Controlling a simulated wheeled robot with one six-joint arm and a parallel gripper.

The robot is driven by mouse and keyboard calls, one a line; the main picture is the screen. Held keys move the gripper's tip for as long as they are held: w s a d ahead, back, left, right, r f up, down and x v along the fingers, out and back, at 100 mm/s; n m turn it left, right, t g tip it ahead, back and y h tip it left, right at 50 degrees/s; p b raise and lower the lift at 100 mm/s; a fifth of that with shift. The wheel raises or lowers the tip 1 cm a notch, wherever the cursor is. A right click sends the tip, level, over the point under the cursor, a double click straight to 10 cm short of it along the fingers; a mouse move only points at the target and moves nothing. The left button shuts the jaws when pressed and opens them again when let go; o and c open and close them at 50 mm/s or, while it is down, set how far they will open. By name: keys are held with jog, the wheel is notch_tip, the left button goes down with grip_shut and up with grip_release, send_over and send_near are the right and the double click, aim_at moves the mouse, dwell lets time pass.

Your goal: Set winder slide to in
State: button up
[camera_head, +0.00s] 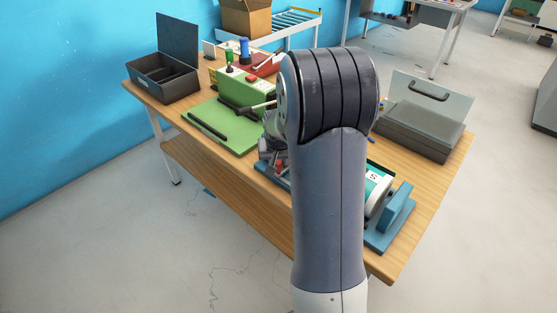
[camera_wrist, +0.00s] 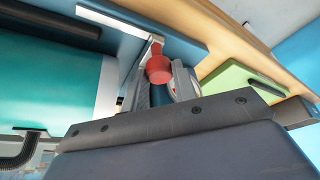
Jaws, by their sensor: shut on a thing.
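The winder has a blue base (camera_head: 389,235) and a teal and white roll (camera_head: 377,190); my arm hides its middle in the head view. In the wrist view the teal roll (camera_wrist: 45,85) fills the left side, with a blue plate (camera_wrist: 185,45) beyond it. A red knob (camera_wrist: 159,69) on a pale metal bar (camera_wrist: 112,19) appears to be the winder slide. My gripper (camera_wrist: 163,88) is shut on the red knob. In the head view my gripper (camera_head: 272,158) is partly hidden behind my arm. I cannot read the slide's position.
A green board (camera_head: 222,128) with a dark bar lies left of the winder. A green machine (camera_head: 245,93) stands behind it. An open dark case (camera_head: 165,82) is at the table's far left, and a grey case (camera_head: 417,130) with its lid up is at the right.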

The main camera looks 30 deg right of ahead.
grip_shut()
jog(key=shift+s+d+b, duration=0.15)
jog(key=shift+s+d, duration=0.1)
jog(key=shift+s, duration=0.5)
jog(key=shift+s+d+b, duration=0.1)
jog(key=shift+s+d, duration=0.2)
jog(key=shift+s, duration=0.5)
jog(key=shift+s+d+b, duration=0.15)
jog(key=shift+s+d, duration=0.1)
jog(key=shift+s, duration=0.5)
jog(key=o, duration=0.7)
grip_release()
jog(key=shift+s, duration=0.1)
jog(key=v, duration=1)
jog(key=shift+r, duration=0.4)
